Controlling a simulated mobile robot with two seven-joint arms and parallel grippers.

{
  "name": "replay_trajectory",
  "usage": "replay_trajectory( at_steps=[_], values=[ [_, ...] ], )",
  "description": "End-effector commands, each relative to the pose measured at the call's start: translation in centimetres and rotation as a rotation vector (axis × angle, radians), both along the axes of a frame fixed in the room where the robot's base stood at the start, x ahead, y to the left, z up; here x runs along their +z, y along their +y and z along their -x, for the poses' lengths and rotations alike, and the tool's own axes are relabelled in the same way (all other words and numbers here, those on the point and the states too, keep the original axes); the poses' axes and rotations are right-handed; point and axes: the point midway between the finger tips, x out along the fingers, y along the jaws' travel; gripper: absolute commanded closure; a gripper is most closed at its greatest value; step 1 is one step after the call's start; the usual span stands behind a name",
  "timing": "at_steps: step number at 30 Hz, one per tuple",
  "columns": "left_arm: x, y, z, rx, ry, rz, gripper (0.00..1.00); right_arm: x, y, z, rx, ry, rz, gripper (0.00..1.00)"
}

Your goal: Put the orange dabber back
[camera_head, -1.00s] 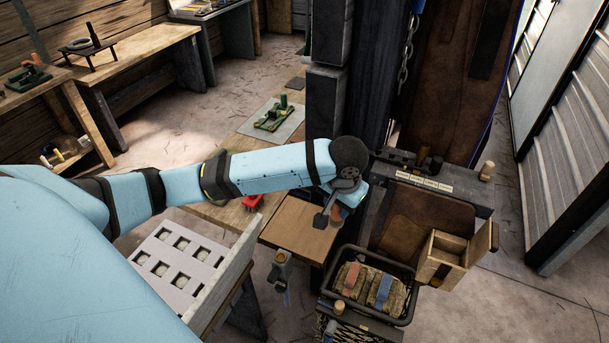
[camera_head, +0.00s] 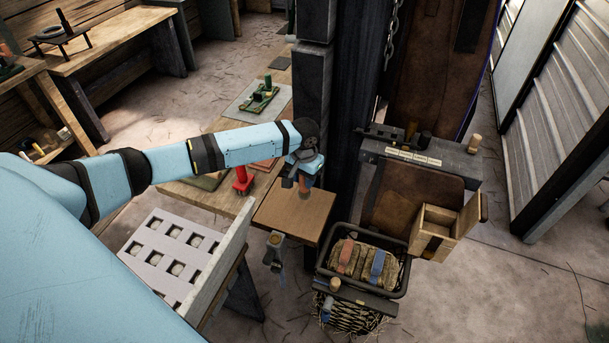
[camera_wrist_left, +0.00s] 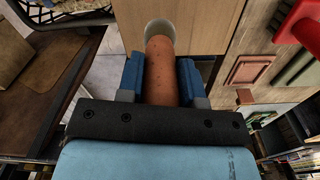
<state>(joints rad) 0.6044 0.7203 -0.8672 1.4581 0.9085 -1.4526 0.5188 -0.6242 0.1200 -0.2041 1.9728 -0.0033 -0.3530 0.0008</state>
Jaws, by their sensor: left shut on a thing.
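My left gripper (camera_head: 304,178) is shut on the orange dabber (camera_head: 305,184), over the far part of a brown wooden board. In the left wrist view the dabber (camera_wrist_left: 160,70) is an orange-brown cylinder between the two blue fingers of the gripper (camera_wrist_left: 161,82). Its far end meets a pale round shape (camera_wrist_left: 160,28) in front of the wood. I cannot tell whether the dabber touches the board. The gripper hides the dabber's upper part in the head view. My right gripper is not in view.
The wooden board (camera_head: 290,218) is otherwise clear. A red tool (camera_head: 242,181) stands to its left. A dark post (camera_head: 357,130) rises behind.

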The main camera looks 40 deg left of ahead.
Motion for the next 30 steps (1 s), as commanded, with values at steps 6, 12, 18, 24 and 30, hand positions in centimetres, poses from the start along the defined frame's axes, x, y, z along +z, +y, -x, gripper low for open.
replay_trajectory(
  at_steps=[6, 12, 18, 24, 30],
  values=[
    [-2.4, -0.1, 0.0, 0.0, 0.001, 0.001, 1.0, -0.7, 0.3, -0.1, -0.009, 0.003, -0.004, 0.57],
    [-4.4, -0.1, 0.0, 0.001, 0.0, 0.002, 1.0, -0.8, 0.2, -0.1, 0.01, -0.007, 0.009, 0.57],
    [-5.6, 0.0, 0.0, 0.0, 0.0, 0.001, 1.0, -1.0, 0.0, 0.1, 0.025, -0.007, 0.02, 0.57],
    [-5.9, 0.0, 0.0, 0.0, 0.0, 0.0, 1.0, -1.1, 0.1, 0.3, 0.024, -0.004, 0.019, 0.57],
    [-5.9, 0.0, 0.0, 0.0, -0.001, 0.001, 1.0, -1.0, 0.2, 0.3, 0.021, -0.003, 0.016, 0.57]
  ],
)
